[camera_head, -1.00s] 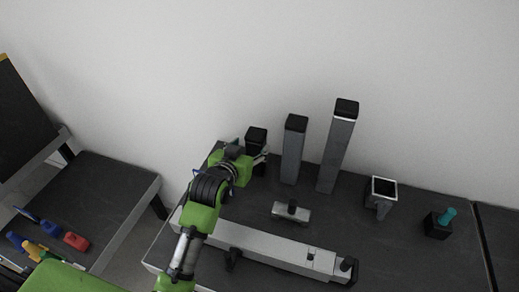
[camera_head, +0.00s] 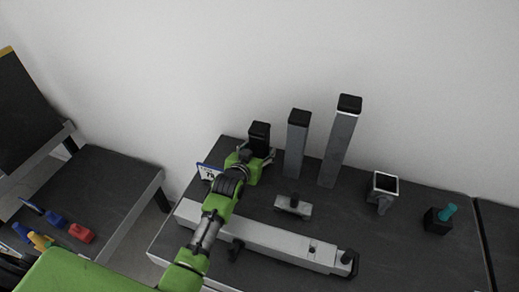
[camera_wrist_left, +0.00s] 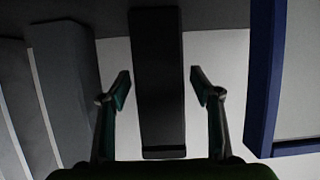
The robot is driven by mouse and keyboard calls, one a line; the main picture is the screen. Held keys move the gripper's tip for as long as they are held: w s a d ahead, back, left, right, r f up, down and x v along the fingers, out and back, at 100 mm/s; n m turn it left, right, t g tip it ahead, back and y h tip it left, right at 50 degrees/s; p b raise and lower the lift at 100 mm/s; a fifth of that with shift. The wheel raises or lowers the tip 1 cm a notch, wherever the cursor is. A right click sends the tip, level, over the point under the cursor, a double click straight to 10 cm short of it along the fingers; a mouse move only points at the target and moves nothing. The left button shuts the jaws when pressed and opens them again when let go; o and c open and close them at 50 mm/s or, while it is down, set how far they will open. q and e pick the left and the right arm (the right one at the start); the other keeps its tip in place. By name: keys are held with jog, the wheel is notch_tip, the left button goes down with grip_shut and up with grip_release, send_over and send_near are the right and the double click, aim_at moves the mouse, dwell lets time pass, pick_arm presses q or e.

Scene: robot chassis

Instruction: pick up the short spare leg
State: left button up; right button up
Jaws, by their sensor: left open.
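The short spare leg (camera_head: 259,134) stands upright at the back left of the dark table, its lower part hidden by my left gripper. It is a dark post, the shortest of three in a row. My left gripper (camera_head: 264,156) is open in front of it at its lower part. In the left wrist view the short leg (camera_wrist_left: 157,85) appears between the two open fingers (camera_wrist_left: 160,85), with a gap on each side. I cannot tell how deep it sits between them. My right gripper is not in view.
Two taller grey legs (camera_head: 297,145) (camera_head: 340,140) stand close on the right. A blue-edged sign (camera_head: 208,171) stands on the left. A long grey beam (camera_head: 280,246), a small block (camera_head: 293,207), a square socket (camera_head: 384,184) and a teal-handled item (camera_head: 440,219) lie on the table (camera_head: 400,250).

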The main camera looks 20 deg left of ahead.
pick_arm(q)
jog(key=shift+w+f, duration=0.2)
jog(key=shift+w, duration=0.3)
grip_shut()
jog(key=shift+w+r, duration=0.1)
jog(key=shift+r, duration=0.05)
jog(key=shift+r, duration=0.15)
